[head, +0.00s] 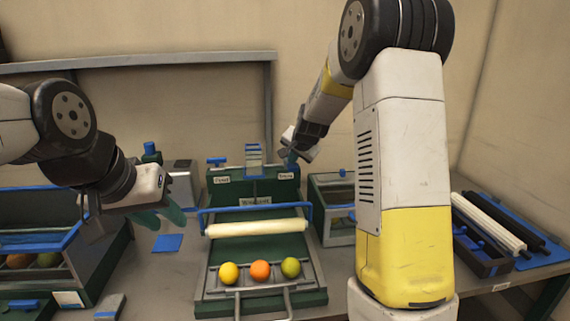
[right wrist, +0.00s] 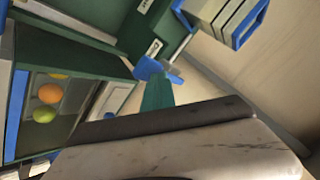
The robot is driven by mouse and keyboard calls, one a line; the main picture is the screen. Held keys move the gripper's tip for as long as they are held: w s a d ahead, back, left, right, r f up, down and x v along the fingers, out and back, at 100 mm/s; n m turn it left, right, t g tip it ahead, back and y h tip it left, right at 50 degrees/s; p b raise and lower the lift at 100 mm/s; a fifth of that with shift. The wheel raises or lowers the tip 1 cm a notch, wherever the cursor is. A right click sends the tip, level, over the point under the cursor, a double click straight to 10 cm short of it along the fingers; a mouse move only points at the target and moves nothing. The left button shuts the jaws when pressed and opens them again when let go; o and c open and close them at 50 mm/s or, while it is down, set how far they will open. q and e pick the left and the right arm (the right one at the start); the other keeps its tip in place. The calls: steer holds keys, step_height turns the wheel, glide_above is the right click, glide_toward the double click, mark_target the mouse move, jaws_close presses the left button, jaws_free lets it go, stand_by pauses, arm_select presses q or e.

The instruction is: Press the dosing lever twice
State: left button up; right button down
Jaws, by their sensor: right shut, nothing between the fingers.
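The green press-like machine (head: 214,184) stands at the middle of the table, with labels on its back panel. A blue lever piece (right wrist: 150,67) shows by the right label in the right wrist view. My right gripper (head: 291,158) is shut and empty above the panel's right end. Its teal fingertip (right wrist: 157,82) overlaps the blue piece in the wrist view; I cannot tell whether they touch. In the head view my gripper largely hides that piece. My left gripper (head: 160,216) hangs at the left, its teal fingers apart and empty.
A yellow fruit (head: 229,273), an orange (head: 260,271) and a green fruit (head: 291,267) lie in the machine's front tray. A white roller (head: 257,228) spans it. A green crate (head: 85,262) stands left, a glass-sided box (head: 337,236) right. A rack with rods (head: 490,222) lies far right.

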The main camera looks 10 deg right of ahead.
steer(key=shift+f, duration=0.8)
stand_by(0.8)
steer(key=shift+r, duration=1.85)
step_height(320, 180, up, 5)
steer(key=shift+r, duration=0.1)
